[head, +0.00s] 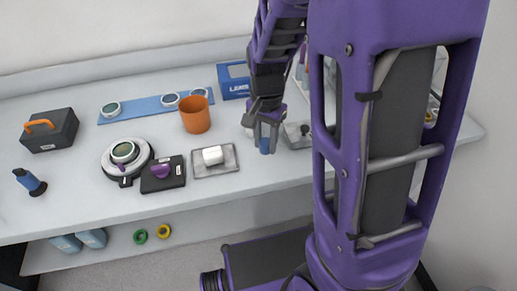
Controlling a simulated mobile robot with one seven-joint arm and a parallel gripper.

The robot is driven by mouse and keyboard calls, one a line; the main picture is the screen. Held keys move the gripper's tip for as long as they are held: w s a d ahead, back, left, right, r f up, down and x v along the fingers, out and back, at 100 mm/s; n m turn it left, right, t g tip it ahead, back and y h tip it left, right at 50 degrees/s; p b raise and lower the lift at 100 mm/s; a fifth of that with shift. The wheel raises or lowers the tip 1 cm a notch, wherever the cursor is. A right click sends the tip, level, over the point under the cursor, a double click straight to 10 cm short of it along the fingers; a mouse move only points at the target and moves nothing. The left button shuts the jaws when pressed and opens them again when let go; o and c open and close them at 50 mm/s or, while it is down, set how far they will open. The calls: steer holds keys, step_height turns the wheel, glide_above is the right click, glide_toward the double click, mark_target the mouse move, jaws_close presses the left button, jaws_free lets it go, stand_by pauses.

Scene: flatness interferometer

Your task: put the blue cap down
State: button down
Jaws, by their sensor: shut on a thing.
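My gripper (265,139) points down over the front part of the bench, right of the middle of the head view. The fingers hide part of the cap. I cannot tell whether the cap touches the bench or hangs just above it.
A metal plate (292,138) lies close on the right. Bare bench (262,173) shows in front.

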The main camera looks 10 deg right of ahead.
mark_target(265, 164)
steer(key=shift+f+b, duration=0.5)
steer(key=shift+f, duration=2.25)
steer(key=shift+f, duration=0.25)
steer(key=c, duration=0.5)
jaws_free()
steer(key=shift+r, duration=0.1)
steer(key=shift+c, duration=0.2)
steer(key=shift+r, duration=0.1)
step_height(265, 164, up, 12)
steer(key=shift+r+p, duration=0.1)
steer(key=shift+p, duration=1.15)
